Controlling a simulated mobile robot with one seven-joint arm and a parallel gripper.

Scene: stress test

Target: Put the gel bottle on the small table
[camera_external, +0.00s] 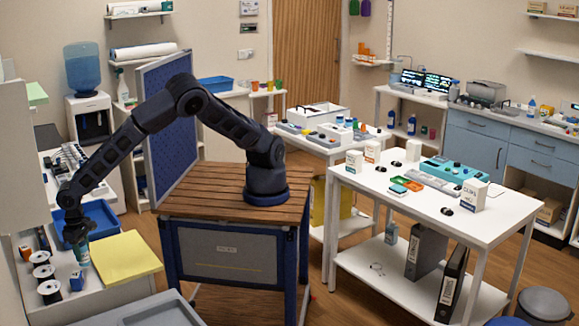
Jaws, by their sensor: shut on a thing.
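My gripper (77,238) is at the far left, low over a white worktop, and points down. It is shut on a small teal-green bottle (82,254), which looks like the gel bottle. The bottle is upright between the jaws, its top hidden by them. I cannot tell whether its base touches the worktop. Two white tables stand on the other side of my base: a lower one (316,151) at the back middle and a larger one (385,200) at the right. Which is the small table is not clear.
A blue tray (103,214), a yellow pad (117,262), black-and-white spools (49,291) and a small blue box (76,281) surround the bottle. A blue panel (168,130) stands between this worktop and the back table. Both white tables carry boxes and trays.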

